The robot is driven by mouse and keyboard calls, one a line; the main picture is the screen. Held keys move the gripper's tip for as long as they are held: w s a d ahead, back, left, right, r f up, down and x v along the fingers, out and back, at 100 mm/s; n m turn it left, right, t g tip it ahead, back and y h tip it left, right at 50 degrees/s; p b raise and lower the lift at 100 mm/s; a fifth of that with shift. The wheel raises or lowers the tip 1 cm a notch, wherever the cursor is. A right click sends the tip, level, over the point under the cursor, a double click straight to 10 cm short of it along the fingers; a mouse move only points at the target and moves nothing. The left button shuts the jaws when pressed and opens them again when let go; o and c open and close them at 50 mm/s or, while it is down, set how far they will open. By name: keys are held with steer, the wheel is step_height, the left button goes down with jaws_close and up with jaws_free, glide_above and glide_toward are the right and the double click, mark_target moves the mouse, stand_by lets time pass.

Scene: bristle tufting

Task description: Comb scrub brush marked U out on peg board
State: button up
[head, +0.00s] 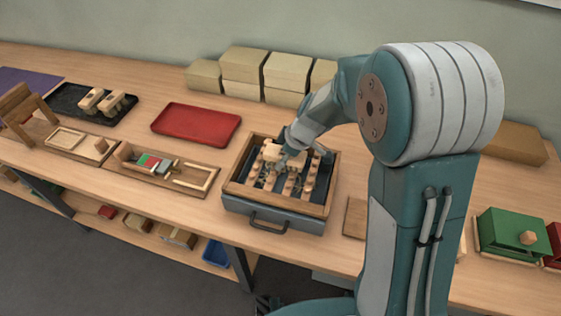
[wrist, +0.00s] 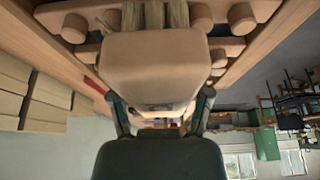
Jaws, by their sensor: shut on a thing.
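My gripper (head: 287,146) is shut on a scrub brush (head: 275,153) with a pale wooden block. In the wrist view the brush block (wrist: 155,70) sits between my two fingers (wrist: 162,108), and its tan bristles (wrist: 158,15) point away from me among round wooden pegs (wrist: 241,17). The letter on the block cannot be read. The peg board (head: 276,207) is a wood-framed box with rows of pegs on a dark bed. The brush is over its back middle part, bristles down; the bristle tips are hidden.
A black tray (head: 68,112) at the left holds two more brushes (head: 91,99). An empty red tray (head: 197,124) lies left of the peg board. A wooden tray with coloured blocks (head: 150,163) is nearer. Cardboard boxes (head: 241,64) stand behind. A green box (head: 513,234) is at the right.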

mark_target(275, 173)
steer(key=shift+w+d, duration=0.7)
steer(key=shift+w, duration=1.2)
steer(key=shift+s+a+f, duration=0.1)
steer(key=shift+s+a, duration=0.15)
steer(key=shift+s, duration=0.4)
steer(key=shift+s+a+r, duration=0.1)
steer(key=shift+s+a, duration=0.15)
steer(key=shift+s, duration=0.4)
steer(key=shift+s+a+f, duration=0.1)
steer(key=shift+s+a, duration=0.15)
steer(key=shift+s, duration=0.4)
